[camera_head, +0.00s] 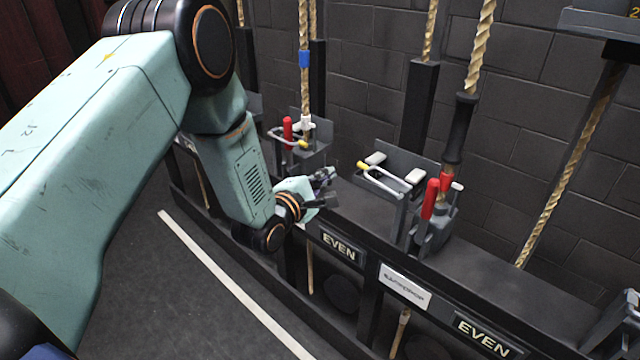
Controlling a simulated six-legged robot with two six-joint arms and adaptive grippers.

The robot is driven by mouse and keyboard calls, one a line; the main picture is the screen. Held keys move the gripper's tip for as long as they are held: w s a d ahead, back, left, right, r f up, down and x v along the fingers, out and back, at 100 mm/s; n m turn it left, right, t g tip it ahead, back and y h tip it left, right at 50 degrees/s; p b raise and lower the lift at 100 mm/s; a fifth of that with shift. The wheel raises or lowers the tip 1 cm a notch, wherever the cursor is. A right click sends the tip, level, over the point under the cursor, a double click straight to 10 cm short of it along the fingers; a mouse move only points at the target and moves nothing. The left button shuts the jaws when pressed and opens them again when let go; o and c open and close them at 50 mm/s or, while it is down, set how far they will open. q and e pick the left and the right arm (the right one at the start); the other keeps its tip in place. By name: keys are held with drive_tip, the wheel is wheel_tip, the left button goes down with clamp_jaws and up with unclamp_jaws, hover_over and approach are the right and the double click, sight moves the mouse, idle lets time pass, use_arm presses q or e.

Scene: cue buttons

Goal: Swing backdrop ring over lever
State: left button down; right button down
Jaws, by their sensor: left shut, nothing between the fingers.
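The backdrop ring (383,181) is a thin metal loop with a yellow tip, on a grey bracket above the white label (405,287), which seems to read "BACKDROP". It sits left of and apart from the lever (430,198), which has a red handle and stands upright beside a rope. The ring is not around this lever. My left gripper (328,188) is shut and empty, left of the ring and above the rail's front edge, apart from both ring and lever. My right gripper is not in view.
A second red lever (287,128) with its own yellow-tipped ring (276,131) stands further left; the ring appears to be around it. Several ropes rise behind the black rail (490,285), before a dark block wall (540,130). "EVEN" plates (339,247) face the front.

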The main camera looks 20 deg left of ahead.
use_arm(q)
drive_tip(key=w+d, duration=0.1)
drive_tip(key=d, duration=0.1)
drive_tip(key=w+d+r+b, duration=0.1)
drive_tip(key=w, duration=0.1)
drive_tip(key=shift+w+d, duration=0.15)
drive_tip(key=shift+d, duration=0.25)
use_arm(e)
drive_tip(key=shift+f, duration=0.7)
use_arm(q)
drive_tip(key=shift+w+r, duration=0.1)
drive_tip(key=shift+r, duration=0.15)
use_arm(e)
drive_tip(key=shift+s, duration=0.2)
use_arm(q)
drive_tip(key=shift+d+r+m, duration=0.1)
drive_tip(key=shift+r+m, duration=0.2)
drive_tip(key=shift+m, duration=0.1)
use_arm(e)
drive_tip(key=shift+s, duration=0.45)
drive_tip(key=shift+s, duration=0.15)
